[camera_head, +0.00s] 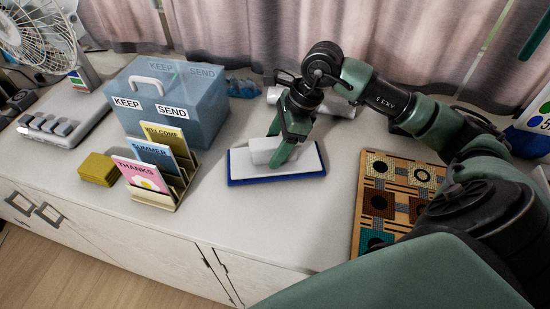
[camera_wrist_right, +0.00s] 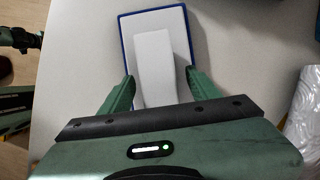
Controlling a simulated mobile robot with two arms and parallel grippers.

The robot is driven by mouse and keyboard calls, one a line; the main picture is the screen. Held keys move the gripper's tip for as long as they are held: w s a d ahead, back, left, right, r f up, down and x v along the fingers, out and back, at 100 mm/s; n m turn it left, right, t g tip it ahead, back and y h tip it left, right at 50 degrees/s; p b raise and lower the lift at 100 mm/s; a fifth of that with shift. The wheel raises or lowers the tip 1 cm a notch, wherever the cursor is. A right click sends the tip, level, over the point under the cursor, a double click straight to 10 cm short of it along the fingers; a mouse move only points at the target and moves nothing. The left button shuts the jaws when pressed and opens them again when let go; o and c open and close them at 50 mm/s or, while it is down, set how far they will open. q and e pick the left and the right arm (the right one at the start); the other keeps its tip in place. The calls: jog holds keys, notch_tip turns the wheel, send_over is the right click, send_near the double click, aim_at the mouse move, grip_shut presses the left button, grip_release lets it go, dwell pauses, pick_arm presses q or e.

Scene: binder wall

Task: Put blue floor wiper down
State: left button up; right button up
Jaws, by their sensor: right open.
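The blue floor wiper (camera_head: 302,166) lies flat on the white counter, a white pad with a blue rim and a raised white block on top. It also shows in the right wrist view (camera_wrist_right: 173,22). My right gripper (camera_head: 285,160) is over the wiper, its fingers on either side of the white block (camera_wrist_right: 153,60). In the right wrist view the fingers (camera_wrist_right: 158,88) stand apart, with gaps between them and the block. My left gripper is not clearly in view in the head view.
A blue KEEP/SEND box (camera_head: 185,115), a card rack (camera_head: 178,186) and yellow notes (camera_head: 98,169) stand to the left. A patterned board (camera_head: 358,235) lies to the right. A white roll (camera_head: 330,108) lies behind. The counter (camera_head: 260,225) in front of the wiper is clear.

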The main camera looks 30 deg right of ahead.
grip_shut()
dwell(1.4)
